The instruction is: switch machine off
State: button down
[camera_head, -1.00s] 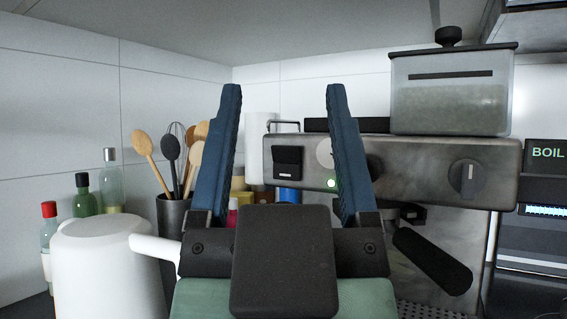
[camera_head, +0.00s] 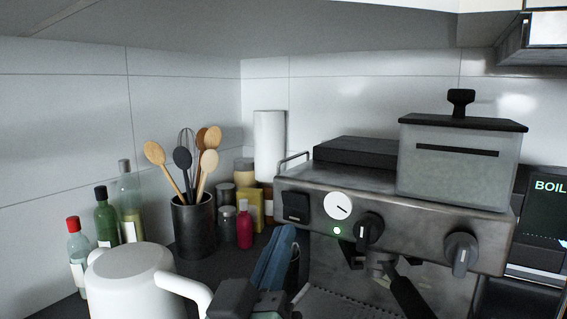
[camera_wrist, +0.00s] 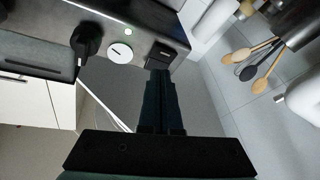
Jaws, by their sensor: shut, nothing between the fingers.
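The coffee machine (camera_head: 400,222) is a metal box with a front panel. At the panel's left end is a square black switch (camera_head: 295,207), beside a round white gauge (camera_head: 338,205), a lit green light (camera_head: 337,231) and two black knobs. My gripper (camera_head: 284,232) has its blue fingers together and empty, just below the panel's left end. In the wrist view the view is turned over; the fingertips (camera_wrist: 160,73) are close by the black switch (camera_wrist: 162,54), and I cannot tell if they touch.
A white kettle (camera_head: 130,275) stands front left. Behind it are bottles (camera_head: 107,216), a dark utensil pot (camera_head: 194,225) with spoons, and several jars. A portafilter handle (camera_head: 408,297) juts from the machine. A cabinet hangs above.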

aim_at(294, 201)
jog(key=s+a+n+g+h+p, duration=0.1)
jog(key=s+a+n+p, duration=0.1)
jog(key=p, duration=0.4)
jog(key=s+a+f+n+h+p, duration=0.1)
jog(key=s+a+n+h+p, duration=0.1)
jog(key=p, duration=0.4)
jog(key=s+a+n+g+h+p, duration=0.1)
jog(key=s+a+n+h+p, duration=0.1)
jog(key=n+p, duration=0.3)
jog(key=shift+s+a+f+n+g+p, duration=0.1)
jog(key=shift+s+n+g+p, duration=0.05)
jog(key=shift+s+p, duration=0.3)
jog(key=shift+s+a+f+n+g+p, duration=0.15)
jog(key=shift+s+p, duration=0.1)
jog(key=shift+p, duration=0.3)
jog(key=shift+s+a, duration=0.1)
jog(key=shift+s, duration=0.15)
jog(key=shift+w+r, duration=0.1)
jog(key=p+x, duration=0.1)
jog(key=x, duration=0.3)
jog(key=p+x, duration=0.2)
jog(key=x, duration=0.2)
jog(key=p+x, duration=0.2)
jog(key=x, duration=0.2)
jog(key=shift+w+d+r, duration=0.15)
jog(key=shift+d+r, duration=0.05)
jog(key=shift+r, duration=0.15)
jog(key=shift+w+d+p, duration=0.3)
jog(key=shift+w+p, duration=0.1)
jog(key=shift+w, duration=0.15)
